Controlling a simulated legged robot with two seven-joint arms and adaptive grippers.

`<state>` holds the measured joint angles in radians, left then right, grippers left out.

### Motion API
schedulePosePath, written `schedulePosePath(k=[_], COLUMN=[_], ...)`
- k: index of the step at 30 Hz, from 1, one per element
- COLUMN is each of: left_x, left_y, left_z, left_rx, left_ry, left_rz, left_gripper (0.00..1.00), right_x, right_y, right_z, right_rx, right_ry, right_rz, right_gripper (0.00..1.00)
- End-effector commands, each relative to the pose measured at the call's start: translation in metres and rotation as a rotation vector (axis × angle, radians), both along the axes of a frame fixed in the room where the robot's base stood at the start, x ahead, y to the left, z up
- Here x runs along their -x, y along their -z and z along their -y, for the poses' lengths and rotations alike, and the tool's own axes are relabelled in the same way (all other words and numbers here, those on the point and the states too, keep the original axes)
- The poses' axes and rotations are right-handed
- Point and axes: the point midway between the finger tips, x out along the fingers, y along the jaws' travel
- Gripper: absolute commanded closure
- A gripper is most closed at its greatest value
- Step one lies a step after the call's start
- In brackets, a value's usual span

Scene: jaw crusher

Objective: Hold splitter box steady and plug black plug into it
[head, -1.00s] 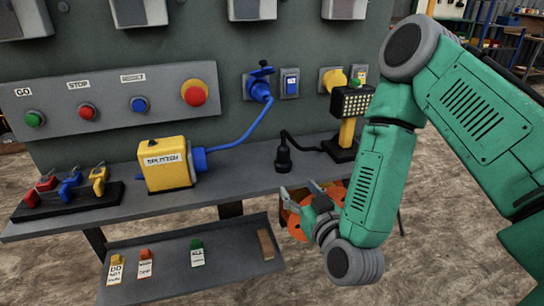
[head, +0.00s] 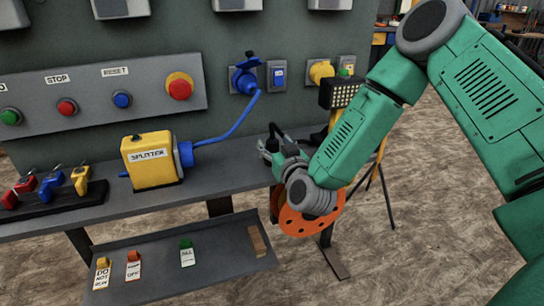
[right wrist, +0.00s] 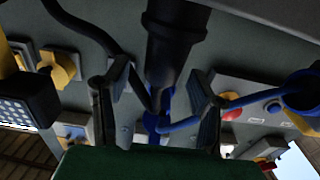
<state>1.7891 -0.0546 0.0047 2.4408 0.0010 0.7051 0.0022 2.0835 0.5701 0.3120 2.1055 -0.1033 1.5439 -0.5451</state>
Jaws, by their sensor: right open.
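The yellow splitter box (head: 152,160) stands upright on the grey shelf, with a blue connector (head: 184,154) on its right side. A blue cable runs from this connector up to a blue plug at a panel socket. My right gripper (head: 268,150) is open at the shelf's right end, to the right of the box. In the right wrist view, the black plug (right wrist: 176,45) lies between or just beyond the open fingers (right wrist: 160,80); contact cannot be told. In the head view, my gripper largely hides the plug. My left gripper is not in view.
Red, blue and yellow padlocks stand on a black base (head: 62,199) at the shelf's left. Tags lie on the lower tray (head: 212,252). An orange perforated disc (head: 312,221) is below the gripper. The shelf between box and gripper is clear.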

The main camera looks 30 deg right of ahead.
Motion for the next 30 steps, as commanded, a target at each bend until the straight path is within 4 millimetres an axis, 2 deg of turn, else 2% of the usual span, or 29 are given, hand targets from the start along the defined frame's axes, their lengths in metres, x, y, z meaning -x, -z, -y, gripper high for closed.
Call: schedulePosePath(k=[4,11,12,14,15,16,26,30], left_x=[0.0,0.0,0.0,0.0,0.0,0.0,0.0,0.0], left_y=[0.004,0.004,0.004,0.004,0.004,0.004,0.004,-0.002], left_z=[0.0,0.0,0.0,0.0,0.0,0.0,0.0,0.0], left_rx=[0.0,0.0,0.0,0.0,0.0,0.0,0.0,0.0], left_ry=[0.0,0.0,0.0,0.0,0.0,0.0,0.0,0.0], left_rz=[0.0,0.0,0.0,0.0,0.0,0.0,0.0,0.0], left_gripper=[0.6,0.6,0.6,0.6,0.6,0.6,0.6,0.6], right_x=[-0.014,-0.015,-0.015,-0.015,-0.015,-0.015,-0.015,-0.015], right_y=[0.001,0.0,0.0,0.001,0.001,0.001,0.0,-0.013], right_z=[0.003,0.003,0.003,0.003,0.003,0.003,0.003,0.003], right_rx=[0.0,0.0,0.0,0.001,0.001,0.001,0.0,0.0], right_ry=[-0.001,-0.001,-0.001,-0.001,-0.001,-0.001,-0.001,-0.002], right_rz=[-0.001,-0.002,-0.002,-0.002,-0.002,-0.002,-0.001,0.002], right_gripper=[0.49,0.49,0.56,0.77,0.91,1.0,1.0,1.0])
